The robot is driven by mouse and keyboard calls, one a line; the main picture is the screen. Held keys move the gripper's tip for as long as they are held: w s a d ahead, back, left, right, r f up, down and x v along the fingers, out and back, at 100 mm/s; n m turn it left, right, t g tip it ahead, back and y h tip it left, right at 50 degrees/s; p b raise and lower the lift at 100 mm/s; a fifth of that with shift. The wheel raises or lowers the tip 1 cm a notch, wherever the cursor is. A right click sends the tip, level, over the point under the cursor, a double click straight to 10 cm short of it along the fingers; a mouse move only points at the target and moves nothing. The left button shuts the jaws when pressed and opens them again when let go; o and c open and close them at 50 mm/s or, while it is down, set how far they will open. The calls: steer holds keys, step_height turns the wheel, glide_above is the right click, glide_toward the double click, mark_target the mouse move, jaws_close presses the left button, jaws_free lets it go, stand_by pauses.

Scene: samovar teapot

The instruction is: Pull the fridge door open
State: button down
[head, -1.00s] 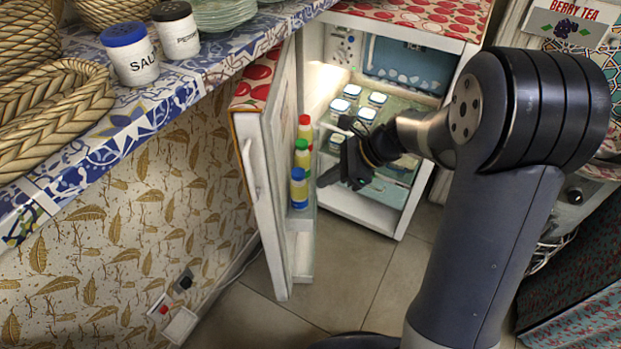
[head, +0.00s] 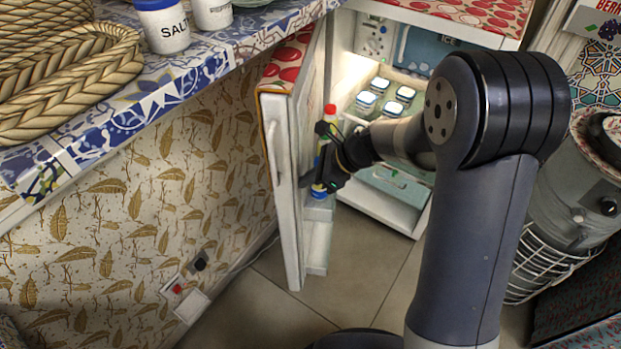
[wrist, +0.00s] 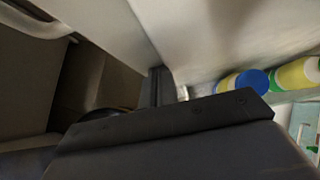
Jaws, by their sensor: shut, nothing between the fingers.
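The white fridge door (head: 284,190) stands open, swung out from the fridge (head: 385,205). Its outer handle (head: 274,150) faces left, with no gripper on it; what looks like this handle shows at the top left of the wrist view (wrist: 38,22). My gripper (head: 314,182) is shut and empty on the door's inner side, close to its free edge, in front of the door-shelf bottles. In the wrist view the dark fingers (wrist: 158,88) lie at the door's edge; I cannot tell whether they touch it. My gripper partly hides the bottles in the head view.
A bottle with a blue cap (wrist: 252,82) stands in the door shelf beside my gripper. Several blue-lidded jars (head: 380,84) stand inside the fridge. A tiled counter (head: 150,95) is left of the door. Tiled floor (head: 275,315) is clear below.

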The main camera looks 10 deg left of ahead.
mark_target(293, 161)
steer(key=a+m+t+p, duration=0.1)
steer(key=a+m, duration=0.1)
steer(key=a, duration=0.7)
steer(key=shift+w+a+t, duration=0.2)
steer(key=shift+a+t, duration=0.2)
steer(key=p+v, duration=0.2)
steer(key=v, duration=0.8)
steer(key=shift+d+r, duration=0.25)
steer(key=shift+r, duration=0.05)
steer(key=shift+f, duration=0.1)
